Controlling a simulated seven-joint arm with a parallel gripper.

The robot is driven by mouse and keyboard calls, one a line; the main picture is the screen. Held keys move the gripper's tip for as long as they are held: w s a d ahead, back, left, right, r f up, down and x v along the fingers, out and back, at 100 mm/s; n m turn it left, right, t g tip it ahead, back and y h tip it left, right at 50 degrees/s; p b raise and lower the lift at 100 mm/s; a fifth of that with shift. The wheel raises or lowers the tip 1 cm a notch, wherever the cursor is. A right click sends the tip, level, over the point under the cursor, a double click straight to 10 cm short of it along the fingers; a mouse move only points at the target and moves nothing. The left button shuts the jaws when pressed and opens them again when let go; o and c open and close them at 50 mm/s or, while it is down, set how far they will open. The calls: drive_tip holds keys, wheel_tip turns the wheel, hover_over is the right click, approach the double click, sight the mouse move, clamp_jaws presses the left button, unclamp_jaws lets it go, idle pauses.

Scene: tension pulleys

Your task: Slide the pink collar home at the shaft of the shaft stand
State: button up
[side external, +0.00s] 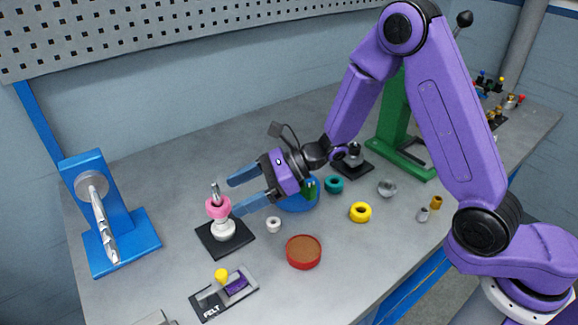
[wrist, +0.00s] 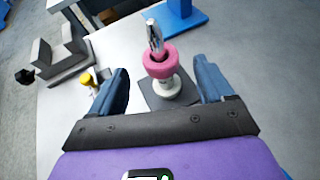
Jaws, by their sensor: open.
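The pink collar (side external: 218,209) is around the metal shaft (side external: 215,188) of the shaft stand, whose dark square base (side external: 240,244) is on the bench. The collar sits just above a white rounded part (side external: 225,231) low on the stand, and the shaft tip sticks out above it. I cannot tell whether collar and white part touch fully. In the wrist view the pink collar (wrist: 163,64) shows between my fingers, with the shaft (wrist: 154,34) rising through it. My gripper (side external: 235,195) is open, its blue fingers apart to the right of the collar, holding nothing.
A blue stand with a drill bit (side external: 123,240) is at left. A felt block with a yellow knob (side external: 222,276) stands in front. A white ring (side external: 273,224), red dish (side external: 304,252), yellow ring (side external: 360,212) and teal ring (side external: 334,185) lie to the right. A blue dish (side external: 300,203) is below my wrist.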

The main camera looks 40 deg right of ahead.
drive_tip(key=v, duration=1.3)
drive_tip(key=shift+s, duration=0.1)
drive_tip(key=s+n+g+h, duration=0.4)
drive_tip(key=s+n+g, duration=0.5)
drive_tip(key=s+n, duration=0.45)
drive_tip(key=s+d+n+t+h, duration=0.4)
drive_tip(key=s+d+n+h, duration=0.4)
drive_tip(key=n, duration=1.3)
drive_tip(key=s+d, duration=0.3)
drive_tip(key=d, duration=0.1)
drive_tip(key=shift+d, duration=0.35)
